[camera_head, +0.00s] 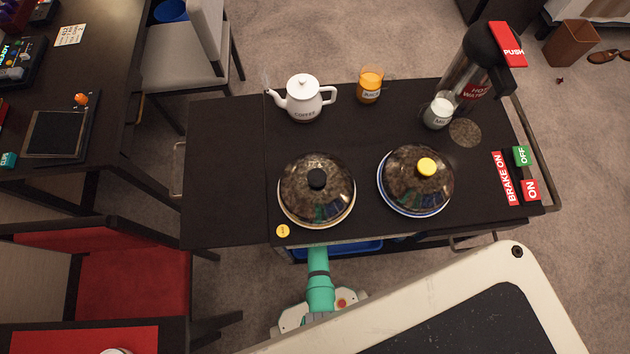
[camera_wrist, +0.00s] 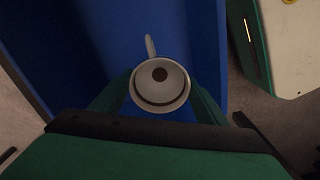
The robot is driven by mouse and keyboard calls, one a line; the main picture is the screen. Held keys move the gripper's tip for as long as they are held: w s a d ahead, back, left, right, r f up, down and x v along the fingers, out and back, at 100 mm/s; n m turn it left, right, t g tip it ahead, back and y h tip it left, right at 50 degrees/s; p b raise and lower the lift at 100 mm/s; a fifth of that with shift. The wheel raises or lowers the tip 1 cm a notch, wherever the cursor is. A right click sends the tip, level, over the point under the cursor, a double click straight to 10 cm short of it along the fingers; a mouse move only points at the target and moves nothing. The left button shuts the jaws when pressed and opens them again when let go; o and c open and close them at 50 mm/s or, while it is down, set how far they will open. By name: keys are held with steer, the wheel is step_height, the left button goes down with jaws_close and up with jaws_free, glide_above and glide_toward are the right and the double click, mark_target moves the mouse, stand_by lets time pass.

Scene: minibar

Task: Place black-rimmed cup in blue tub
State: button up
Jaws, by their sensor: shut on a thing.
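The cup (camera_wrist: 175,92) shows in the wrist view as a pale round cup with a dark ring and a dark centre. Its handle points up in the picture. My gripper (camera_wrist: 160,88) has a green finger on each side of the cup and is shut on it. The blue tub (camera_wrist: 75,45) lies behind and around the cup in the wrist view. I cannot tell whether the cup touches the tub's floor. In the head view, the blue tub (camera_head: 350,247) shows only as a strip under the cart's front edge. The cup and my fingers are hidden there.
The dark cart top (camera_head: 225,150) overhangs the tub. It bears two domed dishes (camera_head: 317,200) (camera_head: 405,185), a coffee pot (camera_head: 303,102), a juice glass (camera_head: 369,87), a milk glass (camera_head: 438,112) and a hot-water flask (camera_head: 468,72). A red chair (camera_head: 130,285) stands at left.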

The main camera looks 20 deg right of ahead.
steer(key=o, duration=1.2)
steer(key=shift+c, duration=0.2)
steer(key=shift+w, duration=0.1)
step_height(320, 180, up, 9)
